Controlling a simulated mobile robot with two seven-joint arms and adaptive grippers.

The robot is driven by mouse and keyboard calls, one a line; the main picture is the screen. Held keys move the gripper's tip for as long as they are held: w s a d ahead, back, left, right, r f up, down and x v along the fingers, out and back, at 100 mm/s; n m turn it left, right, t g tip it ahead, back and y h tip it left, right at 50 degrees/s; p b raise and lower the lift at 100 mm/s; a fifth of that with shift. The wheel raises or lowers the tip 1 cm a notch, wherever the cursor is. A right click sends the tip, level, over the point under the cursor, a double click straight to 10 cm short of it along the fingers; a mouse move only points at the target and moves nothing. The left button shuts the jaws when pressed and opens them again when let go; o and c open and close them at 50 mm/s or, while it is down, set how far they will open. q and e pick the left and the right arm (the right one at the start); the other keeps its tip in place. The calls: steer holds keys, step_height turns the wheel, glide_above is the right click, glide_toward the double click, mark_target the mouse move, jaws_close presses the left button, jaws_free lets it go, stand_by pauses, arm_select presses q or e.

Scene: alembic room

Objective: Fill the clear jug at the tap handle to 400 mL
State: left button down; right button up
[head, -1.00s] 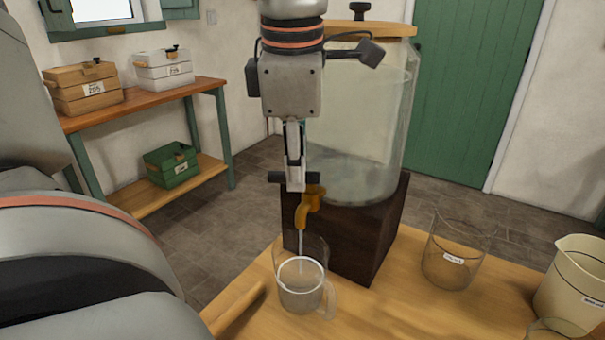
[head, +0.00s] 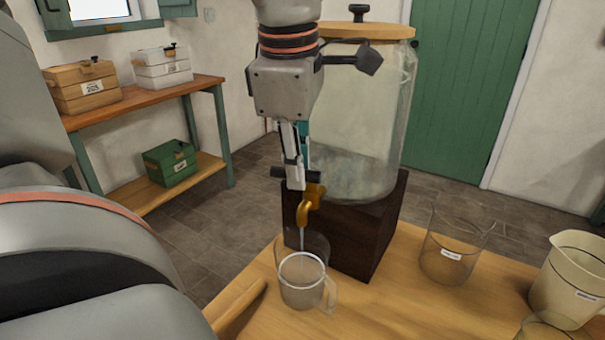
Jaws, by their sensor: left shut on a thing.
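The clear jug (head: 303,290) stands upright on the table under the tap, its handle to the right. A thin stream runs from the orange-brown tap (head: 309,204) into it. Liquid shows in its lower part, but I cannot read the level against any marks. The tap is on a big glass dispenser (head: 355,130) on a dark wooden block (head: 367,235). My left gripper (head: 296,178) points down at the top of the tap, shut on the tap handle, which it largely hides. My right gripper is not in view.
A clear beaker (head: 446,262) with a label stands to the right on the wooden table (head: 392,305). A cream jug (head: 568,283) is farther right, with another glass rim (head: 550,330) at the bottom edge. A shelf with boxes is at the left.

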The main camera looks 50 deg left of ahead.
arm_select(q)
steer(key=shift+f, duration=0.4)
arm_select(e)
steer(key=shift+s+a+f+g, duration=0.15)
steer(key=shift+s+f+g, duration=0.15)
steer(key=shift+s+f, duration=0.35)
arm_select(q)
steer(key=shift+w+r+m+p, duration=0.15)
steer(key=shift+m+p, duration=0.2)
steer(key=shift+m, duration=0.35)
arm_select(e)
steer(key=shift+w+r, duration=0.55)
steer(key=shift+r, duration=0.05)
arm_select(q)
steer(key=shift+w+r, duration=0.2)
steer(key=shift+r, duration=0.35)
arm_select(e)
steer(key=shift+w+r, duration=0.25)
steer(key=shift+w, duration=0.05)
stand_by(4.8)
